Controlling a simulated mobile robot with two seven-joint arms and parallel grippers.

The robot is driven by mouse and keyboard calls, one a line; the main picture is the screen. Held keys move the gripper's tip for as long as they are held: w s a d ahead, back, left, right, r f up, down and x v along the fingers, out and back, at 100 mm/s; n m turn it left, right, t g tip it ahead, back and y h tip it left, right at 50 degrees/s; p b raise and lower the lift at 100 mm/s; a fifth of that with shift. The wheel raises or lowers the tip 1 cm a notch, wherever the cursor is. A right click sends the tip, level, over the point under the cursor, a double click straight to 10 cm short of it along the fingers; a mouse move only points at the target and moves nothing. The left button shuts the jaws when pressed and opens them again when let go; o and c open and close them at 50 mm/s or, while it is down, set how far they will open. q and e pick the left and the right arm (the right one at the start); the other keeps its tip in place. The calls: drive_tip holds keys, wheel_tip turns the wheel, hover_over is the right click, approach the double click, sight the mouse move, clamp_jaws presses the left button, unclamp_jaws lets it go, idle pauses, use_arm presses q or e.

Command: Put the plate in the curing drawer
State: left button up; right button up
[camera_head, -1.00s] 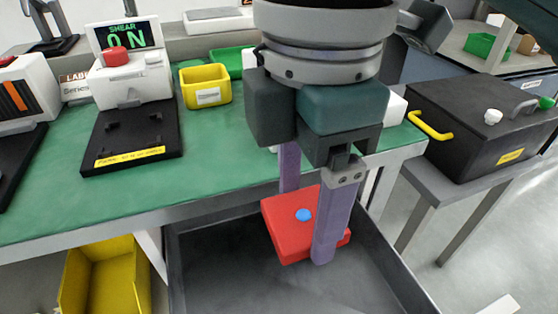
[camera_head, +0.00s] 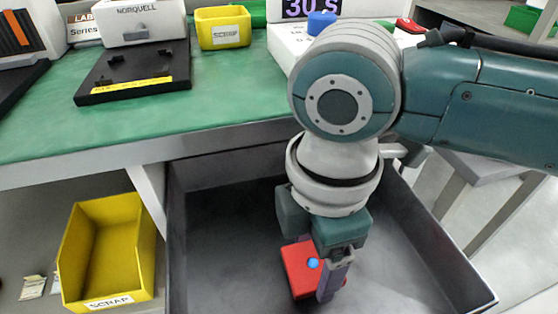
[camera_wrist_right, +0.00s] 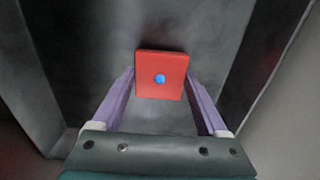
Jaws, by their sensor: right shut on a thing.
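The plate (camera_head: 298,268) is a red square with a blue dot on its top. My right gripper (camera_head: 312,283) points down with its purple fingers on either side of the plate and is shut on it. In the right wrist view the plate (camera_wrist_right: 160,90) lies between the two fingers. The curing drawer (camera_head: 225,235) is a dark grey open box below the bench. The plate is within the drawer's outline, low over its floor; I cannot tell whether it touches the floor. My left gripper is not in view.
The green bench (camera_head: 215,125) stands behind the drawer. A large yellow scrap bin (camera_head: 110,250) is left of the drawer, and a small yellow scrap bin (camera_head: 223,28) is on the bench. A black fixture (camera_head: 135,75) is on the bench at left. The drawer floor left of the plate is bare.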

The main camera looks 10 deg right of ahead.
sight(313, 263)
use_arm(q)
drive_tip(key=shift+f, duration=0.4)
use_arm(e)
drive_tip(key=shift+f, duration=0.8)
drive_tip(key=shift+f, duration=0.1)
drive_tip(key=o, duration=1.2)
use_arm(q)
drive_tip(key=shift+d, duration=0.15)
use_arm(e)
drive_tip(key=shift+o, duration=0.2)
use_arm(q)
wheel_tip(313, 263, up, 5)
drive_tip(key=p, duration=0.5)
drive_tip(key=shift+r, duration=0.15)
use_arm(e)
wheel_tip(313, 263, up, 12)
